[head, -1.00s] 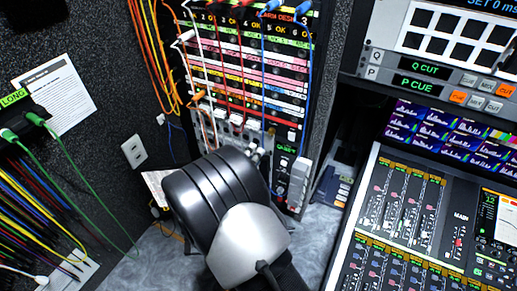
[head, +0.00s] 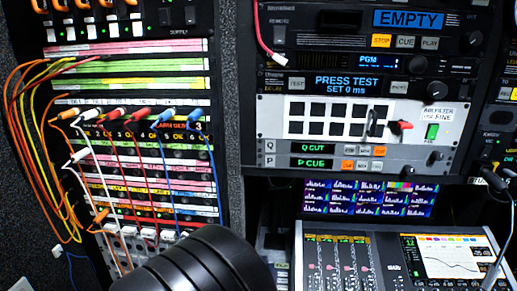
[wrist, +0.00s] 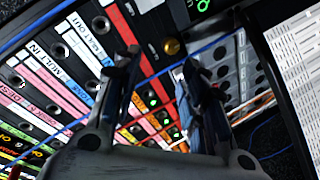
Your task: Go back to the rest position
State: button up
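My gripper (wrist: 159,66) shows in the wrist view with its two dark fingers apart and a clear gap between them. I see nothing held in the gap; a patch panel with coloured label strips (wrist: 70,65) lies behind it. A blue cable crosses behind the fingers, and I cannot tell how close it is. In the head view only a black, rounded link of my arm shows at the bottom, and the gripper itself is hidden.
The patch rack (head: 140,150) stands behind my arm, with orange, yellow, white, red and blue cables hanging in front. A panel with black buttons (head: 340,118) is right of it. Below are a screen (head: 370,198) and a mixing console (head: 345,260).

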jog(key=s+d+r+m+g+y+b, duration=0.2)
jog(key=d+r+b, duration=0.1)
jog(key=d, duration=0.4)
jog(key=s+d+r+m+g+y+b, duration=0.1)
jog(key=s+d+r+m+g+b, duration=0.15)
jog(key=d, duration=0.45)
jog(key=s+d+f+m+g+h+b, duration=0.2)
jog(key=s+d+f+m+g, duration=0.1)
jog(key=s+d, duration=0.8)
jog(key=s+d+f+m+g+h+b, duration=0.2)
jog(key=s+d+f+m+g+b, duration=0.1)
jog(key=s+d, duration=0.8)
jog(key=s+f, duration=0.1)
jog(key=s, duration=0.3)
jog(key=shift+d+f+m, duration=0.15)
jog(key=shift+f+m, duration=0.2)
